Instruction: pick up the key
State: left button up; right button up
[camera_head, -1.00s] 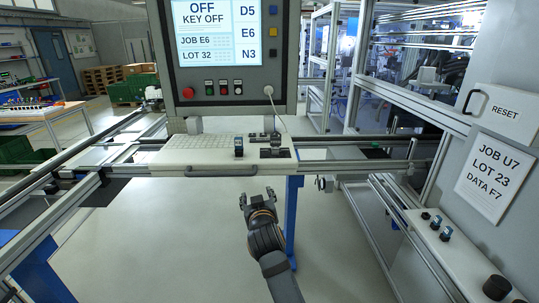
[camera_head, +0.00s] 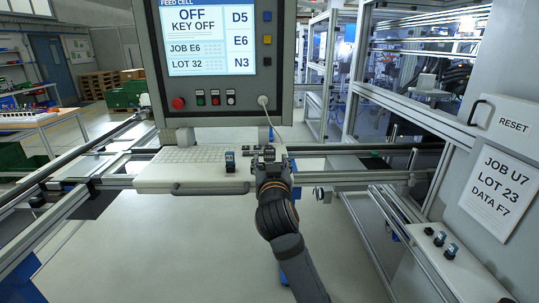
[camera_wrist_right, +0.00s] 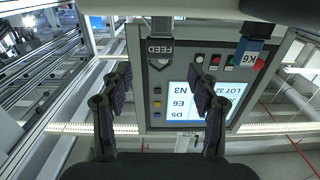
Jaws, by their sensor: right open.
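My right gripper (camera_head: 266,158) is at the right part of the white console shelf (camera_head: 180,177), in front of a dark fixture largely hidden behind it. In the right wrist view its open fingers (camera_wrist_right: 161,80) are apart with nothing between their tips. A dark grey piece marked FEED (camera_wrist_right: 160,45) shows beyond the gap between them. A dark piece with a blue band and a K6 label (camera_wrist_right: 250,52) is to its right. A small dark upright piece with a blue part (camera_head: 230,161) stands on the shelf left of my gripper. I cannot tell which piece is the key. My left gripper is not in view.
A handle (camera_head: 210,189) runs along the shelf front.

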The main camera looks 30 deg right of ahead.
aim_at(270, 156)
jog(key=shift+w+d, duration=0.4)
jog(key=shift+w, duration=0.1)
jog(key=shift+w+d+f, duration=0.1)
jog(key=shift+f, duration=0.05)
jog(key=shift+w+d+r+p, duration=0.2)
jog(key=shift+w+p, duration=0.3)
jog(key=shift+p, duration=0.2)
jog(key=x, duration=0.2)
jog(key=f+p+x, duration=0.1)
jog(key=shift+w+d, duration=0.2)
jog(key=shift+w, duration=0.1)
jog(key=shift+w+d, duration=0.1)
jog(key=shift+c, duration=0.5)
jog(key=shift+a+r, duration=0.1)
jog(key=shift+a, duration=0.15)
jog(key=shift+c, duration=1.1)
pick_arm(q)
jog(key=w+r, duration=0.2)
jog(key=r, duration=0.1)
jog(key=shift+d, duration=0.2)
pick_arm(e)
jog(key=shift+d, duration=0.1)
jog(key=c, duration=0.8)
